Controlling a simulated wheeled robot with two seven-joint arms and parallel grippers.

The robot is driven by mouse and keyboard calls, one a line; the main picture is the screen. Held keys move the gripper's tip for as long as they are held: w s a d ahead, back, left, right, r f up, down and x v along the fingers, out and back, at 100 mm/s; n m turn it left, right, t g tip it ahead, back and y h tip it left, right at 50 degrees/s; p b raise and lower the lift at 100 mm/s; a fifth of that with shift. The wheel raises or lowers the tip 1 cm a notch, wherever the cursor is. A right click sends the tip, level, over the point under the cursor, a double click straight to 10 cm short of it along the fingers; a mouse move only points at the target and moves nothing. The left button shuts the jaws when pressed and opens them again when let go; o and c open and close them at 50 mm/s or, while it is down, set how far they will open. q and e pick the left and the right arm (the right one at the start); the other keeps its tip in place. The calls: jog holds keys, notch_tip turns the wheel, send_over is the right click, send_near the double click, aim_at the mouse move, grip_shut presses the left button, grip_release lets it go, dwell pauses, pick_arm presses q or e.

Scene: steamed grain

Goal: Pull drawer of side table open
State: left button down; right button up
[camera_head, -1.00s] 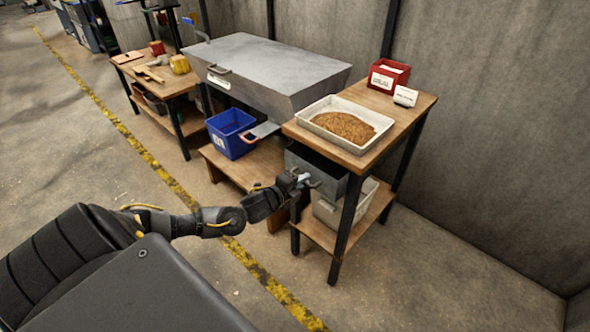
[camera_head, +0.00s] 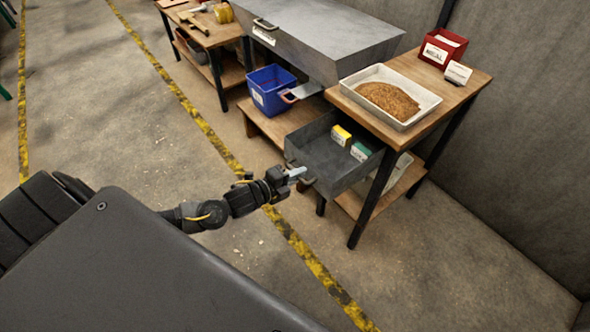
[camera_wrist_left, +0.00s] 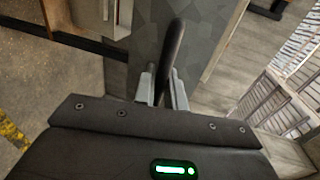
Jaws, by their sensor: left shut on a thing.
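The side table (camera_head: 430,68) has a wooden top and dark legs. Its grey metal drawer (camera_head: 318,155) is pulled well out toward the left of the head view. Inside it lie a yellow box (camera_head: 341,135) and a green box (camera_head: 361,152). My left gripper (camera_head: 297,173) is at the drawer's front face. In the left wrist view its two fingers (camera_wrist_left: 163,88) are shut around the dark bar handle (camera_wrist_left: 173,48). The handle's far end is hidden by the hand in the head view. My right gripper is not in view.
A blue bin (camera_head: 270,90) sits on a low wooden shelf left of the drawer. Open floor lies to the left.

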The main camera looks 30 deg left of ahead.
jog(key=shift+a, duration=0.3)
pick_arm(q)
jog(key=c, duration=1.8)
grip_release()
jog(key=shift+s, duration=0.1)
